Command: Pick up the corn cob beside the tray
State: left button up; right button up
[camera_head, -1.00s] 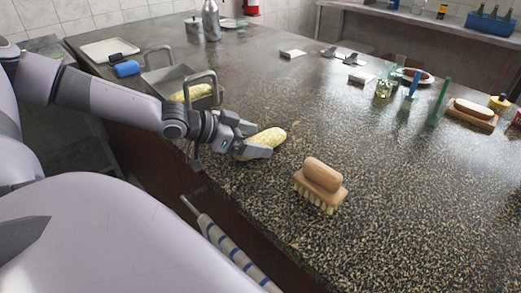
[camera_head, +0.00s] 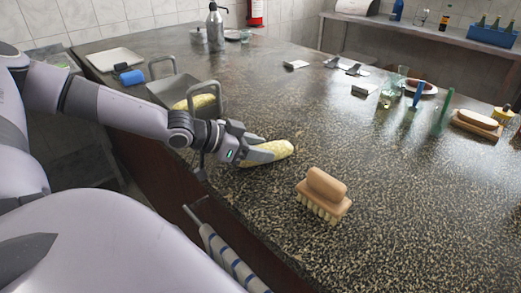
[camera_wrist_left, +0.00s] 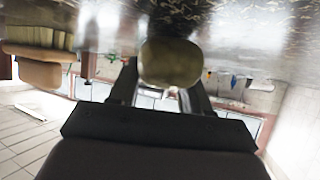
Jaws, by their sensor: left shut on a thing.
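A yellow corn cob (camera_head: 274,149) is between the fingers of my left gripper (camera_head: 262,152), to the right of the tray. My left gripper is shut on it. In the left wrist view the cob (camera_wrist_left: 170,62) shows end-on between the two fingers. Whether the cob touches the counter is hard to tell. The metal tray (camera_head: 165,90) with upright handles stands at the counter's left edge, behind my left wrist. Another corn cob (camera_head: 194,103) lies in it. My right gripper is not in view.
A wooden brush (camera_head: 324,192) stands on the counter (camera_head: 400,200) to the right of my gripper. It also shows in the left wrist view (camera_wrist_left: 38,50). A striped towel (camera_head: 232,262) hangs at the front edge. Bottles, glasses and another brush (camera_head: 477,124) stand farther right.

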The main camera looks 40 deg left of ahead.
pick_arm(q)
notch_tip(320, 180, up, 11)
jog(key=p, duration=0.5)
jog(key=shift+f, duration=0.1)
jog(key=shift+r, duration=4.6)
